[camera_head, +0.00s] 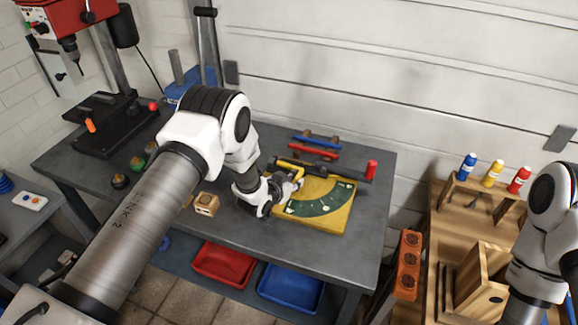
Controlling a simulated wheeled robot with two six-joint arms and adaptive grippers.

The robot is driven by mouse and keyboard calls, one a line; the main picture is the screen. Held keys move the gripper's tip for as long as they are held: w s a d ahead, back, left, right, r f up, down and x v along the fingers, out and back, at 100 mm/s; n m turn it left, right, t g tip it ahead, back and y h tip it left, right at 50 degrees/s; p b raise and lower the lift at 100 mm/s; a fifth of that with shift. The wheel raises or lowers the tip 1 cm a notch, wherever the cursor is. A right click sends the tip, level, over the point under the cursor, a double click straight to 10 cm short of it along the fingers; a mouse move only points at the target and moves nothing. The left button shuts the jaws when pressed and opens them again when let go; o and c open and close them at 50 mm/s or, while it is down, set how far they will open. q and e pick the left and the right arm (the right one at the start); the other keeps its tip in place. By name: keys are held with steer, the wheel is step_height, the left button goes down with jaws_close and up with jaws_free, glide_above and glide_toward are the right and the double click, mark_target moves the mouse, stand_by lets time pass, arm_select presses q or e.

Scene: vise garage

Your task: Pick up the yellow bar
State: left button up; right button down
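The yellow bar (288,163) lies on the grey workbench (362,218), in a row behind the yellow board. A red bar (313,151) and a blue bar (318,140) lie behind it. My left gripper (297,182) reaches in from the left, low over the left edge of the yellow board (330,222) with its green arc scale, just in front of the yellow bar. Its fingers are small and partly hidden, so I cannot tell their opening or whether they touch the bar. My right arm shows at the right edge; its gripper is out of view.
A dark tool with a red end (371,170) lies beside the bars. A small wooden block (207,204) stands left of my gripper. A drill press (110,125) stands at the left. Red (224,264) and blue (290,289) bins sit below. The bench's right front is clear.

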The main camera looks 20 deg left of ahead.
arm_select(q)
jaws_close()
steer(key=shift+r, duration=0.1)
